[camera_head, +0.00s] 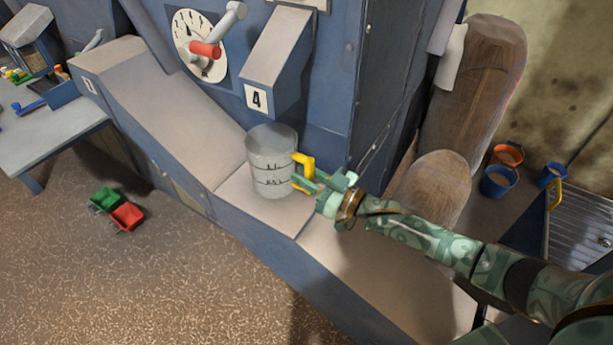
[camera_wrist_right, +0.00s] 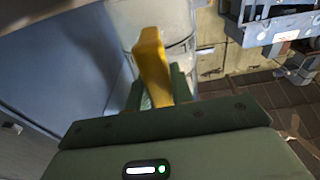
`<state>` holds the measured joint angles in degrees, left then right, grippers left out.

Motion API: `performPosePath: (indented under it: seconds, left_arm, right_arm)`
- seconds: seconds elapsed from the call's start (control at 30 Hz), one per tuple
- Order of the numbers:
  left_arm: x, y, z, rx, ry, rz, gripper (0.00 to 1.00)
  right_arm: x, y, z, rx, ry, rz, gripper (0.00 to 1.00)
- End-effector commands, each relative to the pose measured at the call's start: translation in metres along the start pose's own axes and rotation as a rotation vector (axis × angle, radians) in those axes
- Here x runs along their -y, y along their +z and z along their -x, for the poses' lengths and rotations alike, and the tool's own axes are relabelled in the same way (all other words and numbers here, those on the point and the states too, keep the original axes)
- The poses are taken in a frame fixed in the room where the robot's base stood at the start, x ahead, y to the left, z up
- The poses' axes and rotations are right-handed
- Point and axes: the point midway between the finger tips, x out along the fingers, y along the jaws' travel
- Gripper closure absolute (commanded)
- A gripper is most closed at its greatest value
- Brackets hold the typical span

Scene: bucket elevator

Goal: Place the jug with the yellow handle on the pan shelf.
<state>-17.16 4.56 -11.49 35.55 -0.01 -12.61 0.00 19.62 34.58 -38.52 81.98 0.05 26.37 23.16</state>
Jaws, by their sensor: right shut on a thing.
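The jug (camera_head: 270,158) is a clear, greyish measuring jug with dark marks and a yellow handle (camera_head: 304,168). In the head view it is upright at the pale ledge below the spout marked 4; I cannot tell whether it touches the ledge. My right gripper (camera_head: 308,178) is shut on the yellow handle from the right side. In the right wrist view the handle (camera_wrist_right: 152,65) stands between the green fingers, with the clear jug wall (camera_wrist_right: 178,25) behind it. I cannot identify the pan shelf for certain. My left gripper is not in view.
The blue machine has a spout marked 4 (camera_head: 272,62) just above the jug and a dial with a red-knobbed lever (camera_head: 206,49). Blue (camera_head: 499,182) and orange (camera_head: 507,154) buckets stand at right.

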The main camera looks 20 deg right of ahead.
Motion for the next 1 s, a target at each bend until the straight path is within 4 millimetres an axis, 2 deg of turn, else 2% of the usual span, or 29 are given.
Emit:
performPosePath:
  seconds: [0.13, 0.17, 0.2, 0.23, 0.47, 0.57, 0.9, 1.0]
  left_arm:
    - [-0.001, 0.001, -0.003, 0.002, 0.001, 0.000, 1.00]
    - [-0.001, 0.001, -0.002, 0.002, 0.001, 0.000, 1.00]
    - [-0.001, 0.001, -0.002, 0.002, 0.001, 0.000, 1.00]
    - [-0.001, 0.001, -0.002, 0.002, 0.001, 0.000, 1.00]
    - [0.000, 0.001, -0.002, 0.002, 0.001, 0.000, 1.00]
    - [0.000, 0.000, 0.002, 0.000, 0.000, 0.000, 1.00]
    - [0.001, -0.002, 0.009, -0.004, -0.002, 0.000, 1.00]
    - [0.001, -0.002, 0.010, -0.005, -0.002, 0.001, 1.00]
  right_arm:
    - [0.000, 0.004, 0.000, 0.000, 0.000, 0.000, 1.00]
    - [0.000, 0.004, 0.001, 0.001, 0.001, 0.000, 0.72]
    - [0.000, 0.004, 0.001, 0.001, 0.000, 0.000, 0.61]
    - [0.000, 0.004, 0.001, 0.001, 0.000, 0.000, 0.56]
    - [0.000, 0.003, 0.001, 0.001, 0.000, 0.000, 0.56]
    - [0.000, -0.003, 0.000, -0.001, 0.000, 0.000, 0.56]
    - [0.000, -0.001, 0.060, 0.003, 0.001, -0.001, 0.56]
    - [0.000, 0.000, 0.070, 0.002, 0.001, -0.001, 0.56]
